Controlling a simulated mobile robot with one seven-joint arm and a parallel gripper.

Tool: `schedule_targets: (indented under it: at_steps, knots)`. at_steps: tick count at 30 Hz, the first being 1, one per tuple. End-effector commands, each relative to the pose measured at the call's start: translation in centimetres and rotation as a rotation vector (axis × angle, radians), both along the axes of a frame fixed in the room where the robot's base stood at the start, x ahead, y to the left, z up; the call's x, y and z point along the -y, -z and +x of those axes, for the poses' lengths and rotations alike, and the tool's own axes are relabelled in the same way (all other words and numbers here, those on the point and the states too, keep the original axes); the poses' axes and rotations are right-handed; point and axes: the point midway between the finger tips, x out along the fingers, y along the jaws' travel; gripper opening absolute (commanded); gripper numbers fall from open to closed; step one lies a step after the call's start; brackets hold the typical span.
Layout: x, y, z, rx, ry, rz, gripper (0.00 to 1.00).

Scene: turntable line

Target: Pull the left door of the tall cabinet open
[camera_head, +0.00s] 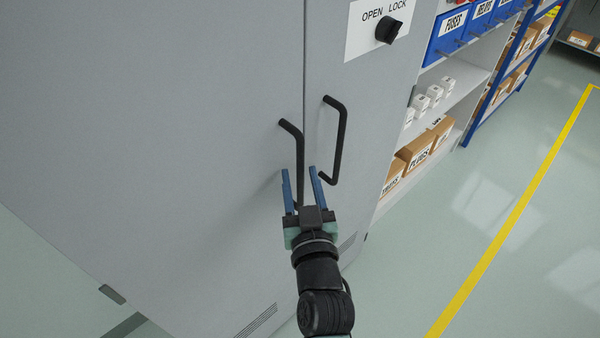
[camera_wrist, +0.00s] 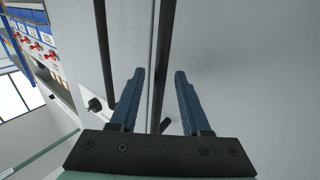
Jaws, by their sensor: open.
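The tall grey cabinet has a left door (camera_head: 190,130) and a right door (camera_head: 365,95), which look shut along a thin seam. The left door's black bar handle (camera_head: 299,145) stands just left of the seam; it also shows in the wrist view (camera_wrist: 165,40). My gripper (camera_head: 301,170) is open at the lower part of this handle. In the wrist view, the handle bar runs between the two blue fingers of my gripper (camera_wrist: 160,73), with gaps on both sides. The right door's handle (camera_head: 341,135) is beside it, outside the fingers (camera_wrist: 103,50).
A black knob (camera_head: 388,31) on an OPEN/LOCK plate is on the right door. Shelves with blue bins (camera_head: 446,38) and cardboard boxes (camera_head: 420,148) stand right of the cabinet. The floor (camera_head: 450,240) is clear, with a yellow line (camera_head: 510,225).

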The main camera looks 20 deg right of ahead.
Motion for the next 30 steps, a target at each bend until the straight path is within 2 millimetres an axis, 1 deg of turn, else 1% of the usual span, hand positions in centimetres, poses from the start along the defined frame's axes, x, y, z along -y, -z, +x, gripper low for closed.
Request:
schedule_targets:
  at_steps: [4, 11, 12, 17, 18, 20, 30]
  knots:
    - [0.17, -0.04, 0.65, 0.0, 0.0, 0.0, 0.47]
    - [0.16, 0.02, 0.7, 0.0, 0.0, 0.0, 0.47]
    - [0.16, 0.02, 0.69, 0.0, 0.0, 0.0, 0.45]
    - [0.16, 0.01, 0.68, 0.0, 0.0, 0.0, 0.17]
    - [0.16, 0.01, 0.68, 0.0, 0.0, 0.0, 0.09]
    - [0.16, 0.01, 0.67, 0.0, 0.0, 0.0, 0.0]
    - [0.15, 0.01, 0.66, 0.0, 0.0, 0.0, 0.0]
